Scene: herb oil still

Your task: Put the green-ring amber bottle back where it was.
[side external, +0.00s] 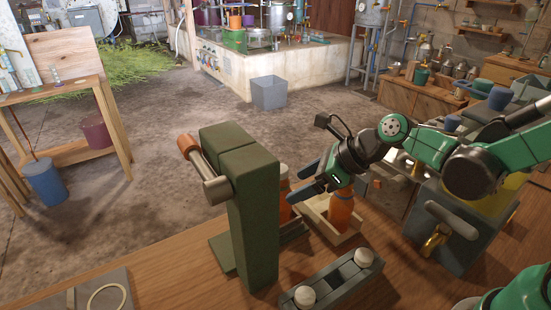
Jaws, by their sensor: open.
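An orange-amber bottle (342,214) stands in a shallow pale wooden tray (313,224) on the wooden bench. Its upper end is close below my gripper's wrist, and I cannot make out a green ring on it. A second amber bottle (284,208) with a pale top is partly hidden behind the tall green post (250,215). My gripper (304,180) is open, with its blue-grey fingers pointing left toward the second bottle's top. I see nothing held between the fingers, and I cannot tell from this angle whether they touch a bottle.
The green post carries a side handle with an orange end (187,144). A grey-green holder with two white knobs (332,282) lies at the bench front. A grey box with a brass tap (440,232) stands right. A flat plate with a ring (103,298) lies left.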

